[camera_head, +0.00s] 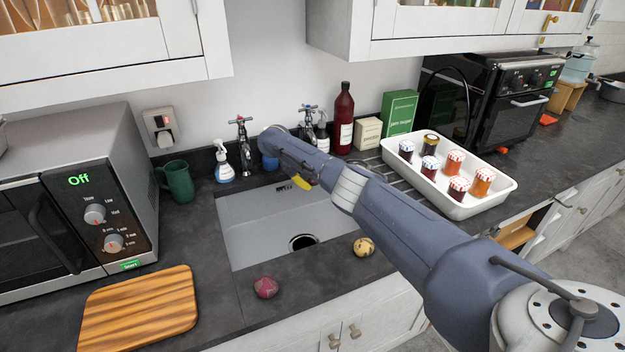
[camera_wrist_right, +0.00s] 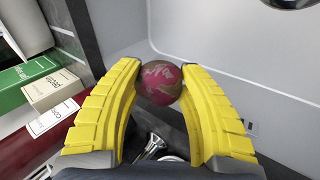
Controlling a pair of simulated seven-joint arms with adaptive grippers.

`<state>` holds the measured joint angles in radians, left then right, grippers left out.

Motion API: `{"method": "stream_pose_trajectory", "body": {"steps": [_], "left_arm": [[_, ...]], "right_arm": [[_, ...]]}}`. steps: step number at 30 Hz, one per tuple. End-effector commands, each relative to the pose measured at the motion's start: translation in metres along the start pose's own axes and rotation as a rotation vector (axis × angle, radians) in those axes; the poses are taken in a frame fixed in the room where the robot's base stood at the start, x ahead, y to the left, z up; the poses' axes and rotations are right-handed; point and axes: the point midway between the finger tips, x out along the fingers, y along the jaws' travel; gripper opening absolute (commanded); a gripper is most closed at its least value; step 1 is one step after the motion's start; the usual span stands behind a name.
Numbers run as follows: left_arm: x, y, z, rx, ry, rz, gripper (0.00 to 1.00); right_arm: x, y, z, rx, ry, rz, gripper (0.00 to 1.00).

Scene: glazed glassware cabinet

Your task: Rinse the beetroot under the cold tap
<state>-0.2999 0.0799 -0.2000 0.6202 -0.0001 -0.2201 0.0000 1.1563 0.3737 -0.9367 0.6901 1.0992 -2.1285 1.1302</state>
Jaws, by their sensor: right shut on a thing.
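My right gripper (camera_head: 304,184) is over the back of the sink (camera_head: 258,222) in the head view, with a yellow finger showing. In the right wrist view its two yellow fingers are shut on a round, dark red beetroot (camera_wrist_right: 160,83) with brown patches. The arm hides the beetroot in the head view. Chrome tap parts (camera_wrist_right: 150,148) show below the beetroot in the wrist view. I see no running water. My left gripper is not in view.
A purple-pink root vegetable (camera_head: 266,287) and a potato (camera_head: 363,246) lie on the front counter. A soap bottle (camera_head: 223,164) and green mug (camera_head: 177,182) stand left of the taps. A white tray (camera_head: 485,208) of jars is at right, a wooden board (camera_head: 140,305) at front left.

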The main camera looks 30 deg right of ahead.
Motion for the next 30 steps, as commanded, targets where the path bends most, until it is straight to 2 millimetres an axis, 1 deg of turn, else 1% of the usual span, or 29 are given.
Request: {"method": "stream_pose_trajectory", "body": {"steps": [4,14,30], "left_arm": [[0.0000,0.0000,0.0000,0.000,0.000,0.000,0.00],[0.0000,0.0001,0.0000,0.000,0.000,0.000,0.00],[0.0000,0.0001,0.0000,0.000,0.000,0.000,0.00]], "right_arm": [[-0.0032,-0.0043,-0.0015,-0.001,0.001,-0.002,0.09],[-0.0028,-0.0042,-0.0015,-0.001,0.000,-0.001,0.09],[0.0030,0.0051,0.0021,0.000,0.001,-0.001,0.09]]}}
